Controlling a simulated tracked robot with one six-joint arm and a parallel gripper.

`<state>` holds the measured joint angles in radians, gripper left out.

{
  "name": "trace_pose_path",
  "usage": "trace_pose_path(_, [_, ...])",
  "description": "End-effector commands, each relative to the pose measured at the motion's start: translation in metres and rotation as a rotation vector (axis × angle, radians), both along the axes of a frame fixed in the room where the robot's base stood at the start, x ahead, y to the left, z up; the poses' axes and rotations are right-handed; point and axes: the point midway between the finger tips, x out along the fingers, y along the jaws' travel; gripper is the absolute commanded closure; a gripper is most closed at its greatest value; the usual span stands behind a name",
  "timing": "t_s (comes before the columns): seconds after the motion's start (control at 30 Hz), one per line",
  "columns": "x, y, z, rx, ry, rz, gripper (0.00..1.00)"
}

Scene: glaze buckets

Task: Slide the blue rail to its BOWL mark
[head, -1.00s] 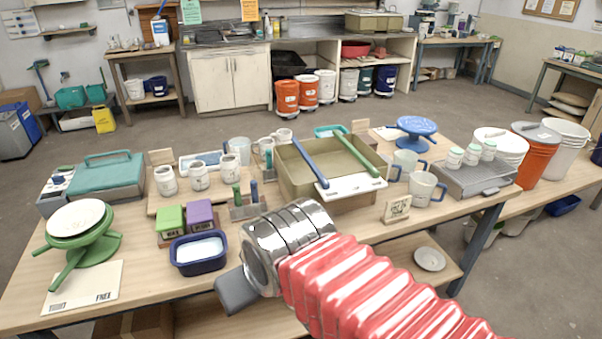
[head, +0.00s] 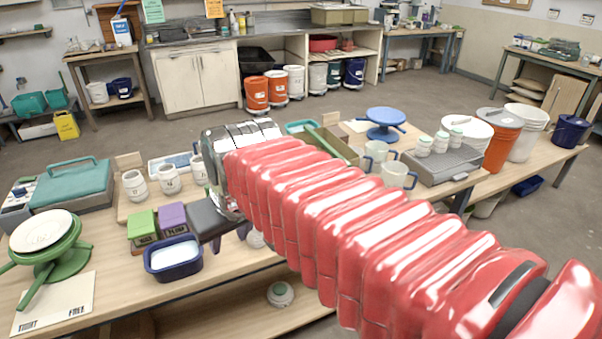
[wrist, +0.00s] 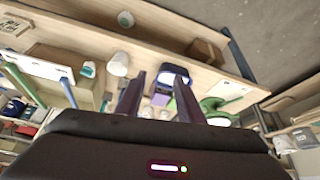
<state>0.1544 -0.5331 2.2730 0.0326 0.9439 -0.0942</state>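In the head view my red arm hides the blue rail and most of the tan basin (head: 338,147); part of the green rail (head: 325,141) shows above the arm. In the wrist view, what appears to be the blue rail (wrist: 68,93) meets the right end of the white marked card (wrist: 38,65), beside the tan basin wall. The card's marks are too small to read. My gripper (wrist: 160,92) has its two dark fingers apart with nothing between them. It hangs off to one side of the rails, near the purple block (head: 173,216) in the head view.
A navy tub (head: 173,258) and green block (head: 142,228) stand left of my gripper. A green wheel stand (head: 62,255) is at front left. Mugs (head: 393,175) and a blue wheel (head: 385,120) stand beyond the arm.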

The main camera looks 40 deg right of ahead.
Motion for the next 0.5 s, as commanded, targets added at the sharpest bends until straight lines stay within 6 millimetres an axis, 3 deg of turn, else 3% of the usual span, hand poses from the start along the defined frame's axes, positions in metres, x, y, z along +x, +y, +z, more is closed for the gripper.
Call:
trace_pose_path(0.2, [0.044, -0.055, 0.021, 0.001, 0.023, -0.06, 0.66])
trace_pose_path(0.5, [0.091, -0.147, 0.035, 0.008, 0.047, -0.127, 0.66])
